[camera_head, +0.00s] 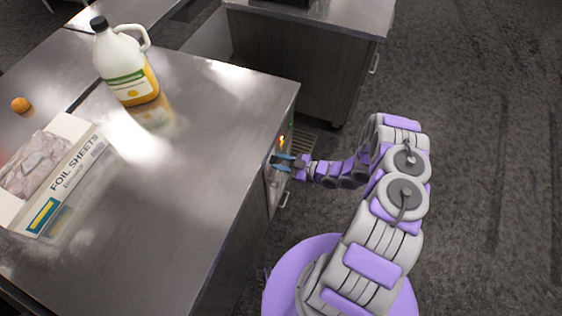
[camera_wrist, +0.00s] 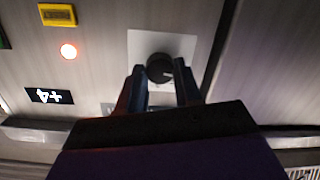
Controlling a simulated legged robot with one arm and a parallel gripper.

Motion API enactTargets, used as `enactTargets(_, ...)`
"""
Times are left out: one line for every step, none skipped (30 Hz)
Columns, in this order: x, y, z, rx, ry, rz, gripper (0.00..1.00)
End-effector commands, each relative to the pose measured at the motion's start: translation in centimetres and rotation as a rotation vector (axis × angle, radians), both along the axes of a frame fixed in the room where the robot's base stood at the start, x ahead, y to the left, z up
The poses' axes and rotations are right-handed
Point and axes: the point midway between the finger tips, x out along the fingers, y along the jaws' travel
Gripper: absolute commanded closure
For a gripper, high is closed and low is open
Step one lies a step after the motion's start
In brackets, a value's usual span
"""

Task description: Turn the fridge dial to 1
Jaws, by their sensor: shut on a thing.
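The fridge dial (camera_wrist: 159,68) is a round black knob on a white square plate (camera_wrist: 187,45) in the wrist view. My gripper (camera_wrist: 160,82) is shut on the dial, with one finger on each side of it. In the head view my gripper (camera_head: 281,162) reaches the side panel of the steel counter, and the dial itself is hidden there. A small black display (camera_wrist: 49,96) shows "+4", upside down in the wrist view. A glowing reddish light (camera_wrist: 68,50) is beside it. The dial's markings are too small or covered to read.
A steel counter (camera_head: 190,185) fills the left, its edge close to my arm. On it stand a jug (camera_head: 127,75), a foil sheets box (camera_head: 62,185) and an orange fruit (camera_head: 20,104). Another counter (camera_head: 320,60) stands behind. The floor (camera_head: 480,150) at right is clear.

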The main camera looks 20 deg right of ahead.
Motion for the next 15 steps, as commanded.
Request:
enactTargets(0.02, -0.08, -0.15, -0.004, 0.002, -0.002, 0.97)
enactTargets(0.02, -0.07, -0.16, -0.005, 0.001, -0.002, 0.97)
enactTargets(0.03, -0.08, -0.15, -0.005, 0.001, -0.003, 0.97)
enactTargets(0.02, -0.08, -0.15, -0.005, 0.001, -0.003, 0.97)
enactTargets(0.02, -0.08, -0.15, -0.005, 0.001, -0.003, 0.97)
enactTargets(0.02, -0.08, -0.14, -0.003, 0.001, -0.003, 0.97)
enactTargets(0.03, -0.09, -0.14, -0.004, 0.001, -0.003, 0.97)
enactTargets(0.03, -0.09, -0.14, -0.003, 0.001, -0.003, 0.97)
enactTargets(0.04, -0.09, -0.14, -0.004, 0.000, -0.003, 0.97)
enactTargets(0.04, -0.09, -0.14, -0.003, 0.001, -0.003, 0.97)
enactTargets(0.04, -0.08, -0.13, -0.003, 0.001, -0.003, 0.63)
enactTargets(0.04, -0.08, -0.12, -0.003, 0.001, -0.003, 0.59)
enactTargets(0.02, -0.08, -0.09, -0.003, 0.000, -0.003, 0.57)
enactTargets(0.01, -0.07, -0.08, -0.003, 0.000, -0.003, 0.54)
enactTargets(-0.02, -0.06, -0.05, -0.002, -0.001, -0.002, 0.50)
